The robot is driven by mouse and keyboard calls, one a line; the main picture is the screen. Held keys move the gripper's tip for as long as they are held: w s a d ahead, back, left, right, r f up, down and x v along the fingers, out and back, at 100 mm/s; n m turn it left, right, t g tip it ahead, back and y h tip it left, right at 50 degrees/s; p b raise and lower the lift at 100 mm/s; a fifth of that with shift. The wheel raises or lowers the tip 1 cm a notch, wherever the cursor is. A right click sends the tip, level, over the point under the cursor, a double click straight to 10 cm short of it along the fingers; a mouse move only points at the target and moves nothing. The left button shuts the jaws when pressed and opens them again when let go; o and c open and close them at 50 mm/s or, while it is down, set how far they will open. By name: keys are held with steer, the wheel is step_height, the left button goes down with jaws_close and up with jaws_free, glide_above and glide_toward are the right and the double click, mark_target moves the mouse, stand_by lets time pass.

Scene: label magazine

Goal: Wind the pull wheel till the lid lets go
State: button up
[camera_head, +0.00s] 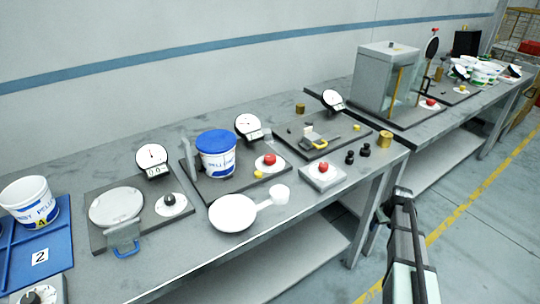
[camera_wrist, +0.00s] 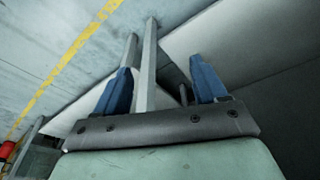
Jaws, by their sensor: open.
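In the head view a white tub with blue print (camera_head: 217,165) stands upright on a dark base plate, its blue lid (camera_head: 216,140) on top. A round dial (camera_head: 248,123) stands behind it. To its right is a white disc with a red knob (camera_head: 269,160), which looks like the pull wheel; I cannot tell for sure. My gripper (camera_head: 402,192) is at the lower right, off the bench's front edge and apart from the tub and disc. The wrist view shows its two blue fingers (camera_wrist: 162,80) spread, with nothing between them.
A white pan-like scoop (camera_head: 232,213) lies in front of the tub. A red button box (camera_head: 323,175) and small black weights (camera_head: 350,157) sit near the front edge. Left is another station with a white round plate (camera_head: 116,206). A glass case (camera_head: 385,80) stands farther right.

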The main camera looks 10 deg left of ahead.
steer(key=w+d+r+n+t, duration=0.1)
steer(key=w+d+r, duration=0.3)
steer(key=r, duration=0.6)
steer(key=w+d+r+t, duration=0.2)
steer(key=w+r, duration=0.4)
steer(key=r, duration=0.3)
steer(key=w+d+r+n+t, duration=0.1)
steer(key=w+d+r, duration=0.3)
steer(key=r, duration=0.6)
step_height(320, 180, up, 13)
steer(key=n+g, duration=0.6)
steer(key=n, duration=0.1)
glide_above(270, 156)
step_height(270, 156, down, 14)
steer(key=shift+s+r, duration=0.15)
steer(key=shift+r, duration=0.05)
